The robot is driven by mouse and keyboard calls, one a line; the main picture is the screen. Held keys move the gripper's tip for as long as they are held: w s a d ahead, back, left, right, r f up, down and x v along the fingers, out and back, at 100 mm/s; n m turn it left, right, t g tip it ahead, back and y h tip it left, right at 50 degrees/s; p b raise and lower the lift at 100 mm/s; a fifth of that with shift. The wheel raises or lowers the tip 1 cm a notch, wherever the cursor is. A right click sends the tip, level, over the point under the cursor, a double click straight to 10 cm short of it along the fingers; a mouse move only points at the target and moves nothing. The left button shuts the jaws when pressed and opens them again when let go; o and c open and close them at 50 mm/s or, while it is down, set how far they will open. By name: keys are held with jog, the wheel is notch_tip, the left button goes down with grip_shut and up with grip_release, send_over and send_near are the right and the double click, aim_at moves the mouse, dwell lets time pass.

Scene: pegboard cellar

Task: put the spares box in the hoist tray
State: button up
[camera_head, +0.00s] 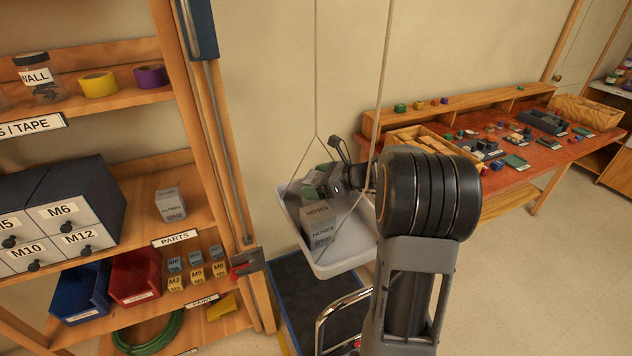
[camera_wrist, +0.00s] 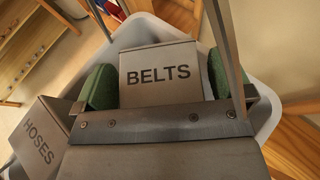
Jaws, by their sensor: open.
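The white hoist tray (camera_head: 343,262) hangs on cords in the head view; its rim also shows in the wrist view (camera_wrist: 268,118). A grey box marked HOSES (camera_head: 320,223) stands in it, seen also at the lower left of the wrist view (camera_wrist: 38,140). My gripper (camera_wrist: 158,82) is down in the tray, open, its green pads on either side of a grey box marked BELTS (camera_wrist: 160,58). Whether the pads touch that box is unclear. No label reading SPARES is legible. Another grey box (camera_head: 171,205), its label too small to read, stands on the shelf at left.
The left shelving holds a drawer cabinet (camera_head: 60,220), a blue bin (camera_head: 82,294), a red bin (camera_head: 136,277) and several small labelled blocks. A red-topped workbench (camera_head: 540,150) with trays and parts stands at right. The floor at lower right is clear.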

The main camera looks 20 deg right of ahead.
jog(key=shift+r, duration=0.2)
jog(key=v, duration=1.2)
jog(key=shift+a, duration=0.1)
